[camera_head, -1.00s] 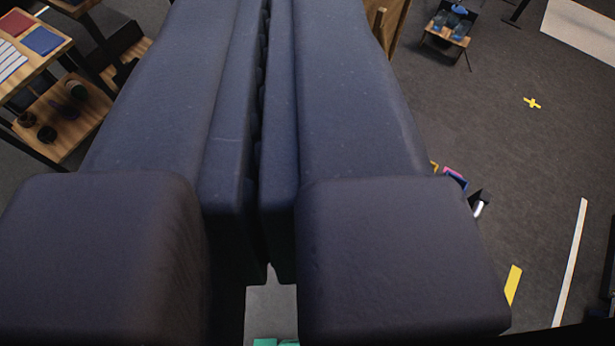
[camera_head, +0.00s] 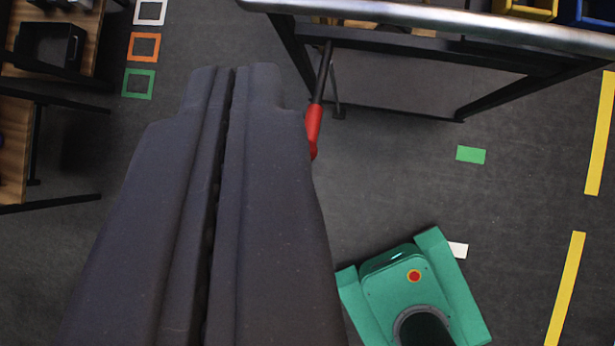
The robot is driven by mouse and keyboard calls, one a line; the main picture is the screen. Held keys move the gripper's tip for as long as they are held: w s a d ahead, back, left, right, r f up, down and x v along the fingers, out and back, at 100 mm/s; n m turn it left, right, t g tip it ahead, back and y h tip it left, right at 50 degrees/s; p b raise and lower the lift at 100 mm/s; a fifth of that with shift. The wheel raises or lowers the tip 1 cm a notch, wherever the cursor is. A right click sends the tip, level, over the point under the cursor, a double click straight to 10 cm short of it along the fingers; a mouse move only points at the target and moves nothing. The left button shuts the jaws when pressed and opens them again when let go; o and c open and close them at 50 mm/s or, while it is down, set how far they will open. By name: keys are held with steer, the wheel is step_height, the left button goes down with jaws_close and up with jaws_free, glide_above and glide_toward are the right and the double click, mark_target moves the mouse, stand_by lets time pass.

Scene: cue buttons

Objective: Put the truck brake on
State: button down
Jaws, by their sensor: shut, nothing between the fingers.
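A dark cart-like frame with a silver rail (camera_head: 450,22) spans the upper right and may be the truck. A lever with a black shaft and a red grip (camera_head: 313,130) slants down from it and may be the brake. My gripper (camera_head: 236,70) is shut and empty, with its fingers pointing to the top of the picture. The red grip shows just beyond the gripper's right edge, and its lower end may be partly hidden. I cannot tell whether they touch or how far apart they are in depth.
Yellow and blue bins (camera_head: 525,8) sit at the top right. Wooden shelves (camera_head: 14,150) stand at the left. White, orange and green square outlines (camera_head: 138,84) mark the floor. A green floor patch (camera_head: 470,155) and yellow strips (camera_head: 566,290) lie at right. Floor between is open.

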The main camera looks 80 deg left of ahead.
step_height(320, 180, down, 23)
steer(key=w+m+g+b, duration=0.1)
steer(key=w+m+g, duration=0.1)
steer(key=m+g, duration=0.1)
steer(key=shift+g+b, duration=0.4)
steer(key=shift+f, duration=0.1)
glide_above(314, 119)
steer(key=s, duration=0.1)
step_height(314, 119, down, 9)
steer(key=f, duration=0.2)
steer(key=f+b, duration=0.1)
steer(key=shift+s+a, duration=0.2)
steer(key=shift+s, duration=0.1)
steer(key=shift+a+f, duration=0.1)
steer(key=shift+f, duration=0.2)
